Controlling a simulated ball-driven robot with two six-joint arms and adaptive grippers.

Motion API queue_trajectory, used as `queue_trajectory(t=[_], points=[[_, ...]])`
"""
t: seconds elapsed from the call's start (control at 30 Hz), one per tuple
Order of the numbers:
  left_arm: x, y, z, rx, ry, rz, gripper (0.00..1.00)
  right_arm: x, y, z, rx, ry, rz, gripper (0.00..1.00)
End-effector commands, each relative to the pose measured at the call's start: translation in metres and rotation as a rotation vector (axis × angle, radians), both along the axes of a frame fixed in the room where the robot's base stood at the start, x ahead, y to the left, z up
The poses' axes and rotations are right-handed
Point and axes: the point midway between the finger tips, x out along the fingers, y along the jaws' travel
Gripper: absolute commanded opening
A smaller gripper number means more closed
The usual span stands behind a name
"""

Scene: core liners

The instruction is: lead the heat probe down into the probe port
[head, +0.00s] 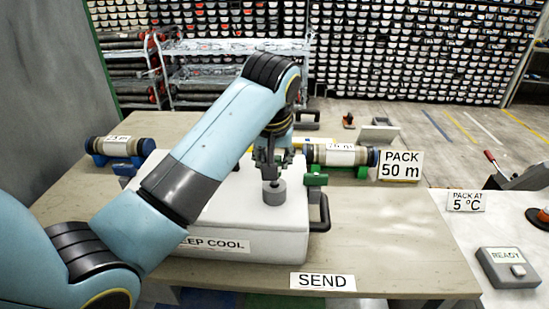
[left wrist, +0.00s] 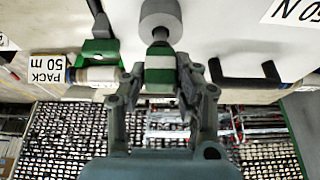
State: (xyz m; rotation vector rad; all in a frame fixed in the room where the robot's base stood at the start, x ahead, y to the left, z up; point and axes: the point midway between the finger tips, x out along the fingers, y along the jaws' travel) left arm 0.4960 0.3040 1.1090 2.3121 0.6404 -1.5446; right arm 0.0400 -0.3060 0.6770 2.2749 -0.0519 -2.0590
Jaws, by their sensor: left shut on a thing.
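The heat probe shows a green-and-white banded grip in the left wrist view (left wrist: 160,68). My left gripper (head: 271,160) is shut on this grip, with one finger on each side of it. A grey round collar (head: 274,193), which looks like the probe port, stands on the white cool box (head: 300,235) directly below the gripper. It also shows in the left wrist view (left wrist: 160,18), in line with the grip. A short darker piece lies between grip and collar. I cannot tell how deep the probe's tip sits. My right gripper is not in view.
A green block (head: 316,180) sits close to the right of the collar. A black handle (head: 321,213) is on the box's right side. The table (head: 400,235) is clear at right.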

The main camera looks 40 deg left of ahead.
Motion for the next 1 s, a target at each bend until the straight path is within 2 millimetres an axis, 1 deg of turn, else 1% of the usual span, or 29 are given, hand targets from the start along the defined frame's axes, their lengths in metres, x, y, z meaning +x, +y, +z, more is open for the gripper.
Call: queue_trajectory(t=[0.07,0.1,0.3,0.57,0.67,0.77,1.0], points=[[0.0,0.0,0.0,0.0,0.0,0.0,0.0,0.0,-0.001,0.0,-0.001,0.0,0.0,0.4],[0.0,0.0,0.0,0.0,0.0,0.0,0.3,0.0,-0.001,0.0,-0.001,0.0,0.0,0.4],[0.0,0.0,0.0,0.0,0.0,0.0,0.56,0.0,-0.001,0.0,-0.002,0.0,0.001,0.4],[0.0,0.0,0.001,0.0,0.0,0.0,0.56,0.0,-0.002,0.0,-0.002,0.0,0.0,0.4],[-0.002,-0.002,0.007,0.0,-0.002,0.0,0.56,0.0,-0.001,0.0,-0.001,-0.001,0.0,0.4],[-0.006,-0.005,0.021,0.0,-0.004,0.0,0.56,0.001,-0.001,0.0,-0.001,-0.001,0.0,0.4],[-0.023,-0.016,0.071,-0.002,-0.006,0.0,0.56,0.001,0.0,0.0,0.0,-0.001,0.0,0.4]])
